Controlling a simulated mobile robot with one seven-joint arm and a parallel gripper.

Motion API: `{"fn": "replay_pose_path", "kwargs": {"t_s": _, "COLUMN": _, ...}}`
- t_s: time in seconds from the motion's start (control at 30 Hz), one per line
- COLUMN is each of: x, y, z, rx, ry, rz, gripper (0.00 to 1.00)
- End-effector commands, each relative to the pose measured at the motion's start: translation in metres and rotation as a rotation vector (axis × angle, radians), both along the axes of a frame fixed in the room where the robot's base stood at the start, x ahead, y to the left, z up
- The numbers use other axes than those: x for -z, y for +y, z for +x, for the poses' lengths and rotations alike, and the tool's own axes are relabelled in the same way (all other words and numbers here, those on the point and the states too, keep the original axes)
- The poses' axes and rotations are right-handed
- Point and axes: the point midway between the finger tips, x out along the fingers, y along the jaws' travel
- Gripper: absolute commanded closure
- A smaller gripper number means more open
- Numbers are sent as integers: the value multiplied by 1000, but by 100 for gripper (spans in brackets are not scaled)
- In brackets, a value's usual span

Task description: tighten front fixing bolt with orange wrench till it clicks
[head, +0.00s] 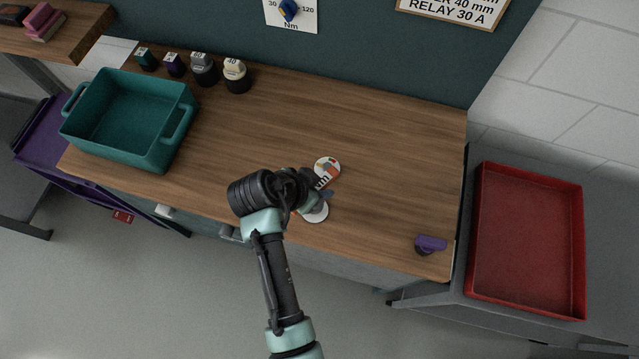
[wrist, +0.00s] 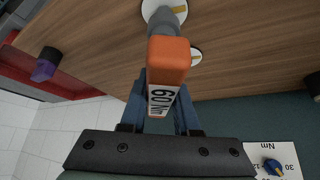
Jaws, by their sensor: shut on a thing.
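The orange wrench (wrist: 170,58), marked 60 Nm, is between the blue fingers of my gripper (wrist: 160,98) in the wrist view. Its grey end (wrist: 168,18) overlaps a white disc (wrist: 152,6) near the front edge of the bench. I cannot tell whether it is seated there. A second white disc (wrist: 195,56) lies farther back. In the head view my gripper (head: 318,196) is over the bench, partly hidden by my arm. The front disc (head: 318,214) and rear disc (head: 327,164) show beside it. The front bolt itself is hidden.
A teal bin (head: 115,150) and several capped pots (head: 204,70) stand at the left. A purple object (head: 430,243) lies at the front right corner. A red tray (head: 530,240) is beyond the right edge. A Nm dial (head: 289,10) is on the wall. The bench's back middle is clear.

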Motion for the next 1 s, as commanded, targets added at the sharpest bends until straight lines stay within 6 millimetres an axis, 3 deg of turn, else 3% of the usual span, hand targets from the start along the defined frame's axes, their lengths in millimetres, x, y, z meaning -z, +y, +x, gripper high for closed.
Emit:
{"fn": "replay_pose_path", "kwargs": {"t_s": 0.57, "x": -1, "y": 0, "z": 0, "rx": 0, "ry": -2, "rz": 0, "gripper": 100}}
{"fn": "replay_pose_path", "kwargs": {"t_s": 1.0, "x": 11, "y": 0, "z": 0, "rx": 0, "ry": -2, "rz": 0, "gripper": 100}}
